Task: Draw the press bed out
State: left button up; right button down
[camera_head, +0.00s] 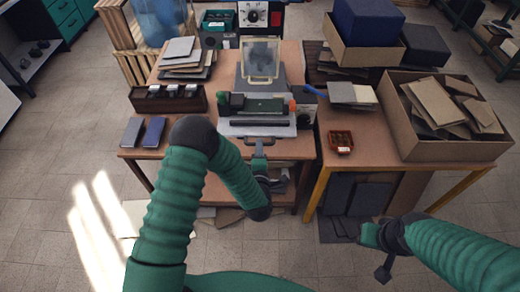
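The press (262,70) stands at the back of the middle table, with a clear framed panel raised on its grey body. Its pale press bed (228,129) lies low at the front and carries a green block (265,105) and a dark bar. A dark handle (272,141) is at the bed's front edge. My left gripper (259,150) is right at this handle, pointing away from me. The fingers are too small to tell whether they close around it. My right gripper (383,272) hangs low at the right, apart from the tables, its finger state unclear.
On the left of the table are stacked boards (183,62), a dark tray (168,99) and two small books (153,132). The right table holds a small orange-brown box (341,141) and a large cardboard box (412,120).

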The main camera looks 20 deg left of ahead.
pick_arm(q)
jog(key=b+v, duration=0.1)
jog(key=v, duration=1.5)
jog(key=shift+s+d+b, duration=0.2)
jog(key=shift+s+b, duration=0.1)
jog(key=shift+b, duration=0.1)
